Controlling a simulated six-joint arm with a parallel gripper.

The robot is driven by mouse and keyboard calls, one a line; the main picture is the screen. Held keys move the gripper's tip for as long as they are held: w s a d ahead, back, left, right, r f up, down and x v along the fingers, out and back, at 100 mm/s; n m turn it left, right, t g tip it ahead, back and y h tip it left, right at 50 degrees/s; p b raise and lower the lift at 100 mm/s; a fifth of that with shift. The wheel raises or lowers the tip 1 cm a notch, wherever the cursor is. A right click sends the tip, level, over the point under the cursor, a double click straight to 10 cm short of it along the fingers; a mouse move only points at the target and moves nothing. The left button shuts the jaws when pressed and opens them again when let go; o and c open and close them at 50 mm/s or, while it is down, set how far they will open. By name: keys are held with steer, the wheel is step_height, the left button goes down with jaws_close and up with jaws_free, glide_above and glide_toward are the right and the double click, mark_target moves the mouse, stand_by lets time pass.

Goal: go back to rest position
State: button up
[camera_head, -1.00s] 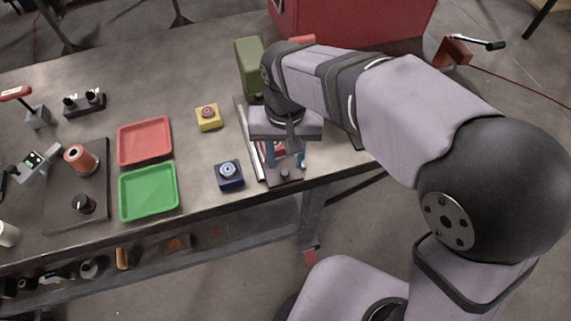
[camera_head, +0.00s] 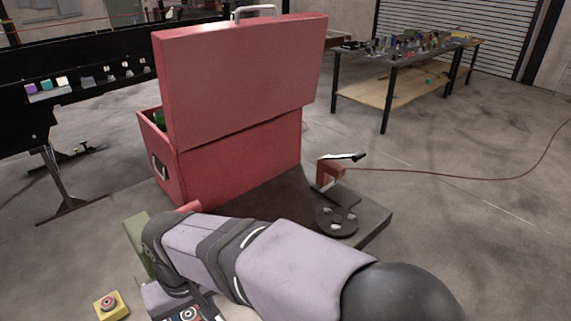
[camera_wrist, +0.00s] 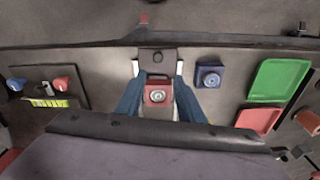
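My gripper (camera_wrist: 159,80) shows in the wrist view with two blue fingers spread apart. It is open, with nothing held between the fingers. A red block with a round pale button (camera_wrist: 157,96) appears between and beyond the fingers, with gaps on both sides. It sits on a narrow rail-edged track, partly hidden by my gripper body. In the head view my arm crosses the bottom, and the fingertips are out of the picture.
A yellow button box (camera_head: 111,306) is at lower left. The wrist view shows a blue button box (camera_wrist: 209,75), a green tray (camera_wrist: 279,79) and a red tray (camera_wrist: 258,120).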

steer(key=s+d+f+n, duration=0.3)
steer(key=d+f, duration=0.5)
steer(key=d, duration=0.1)
steer(key=w+d+m, duration=0.2)
steer(key=d+m, duration=0.8)
steer(key=d, duration=1.5)
steer(key=shift+f+h, duration=0.15)
steer(key=shift+h, duration=0.15)
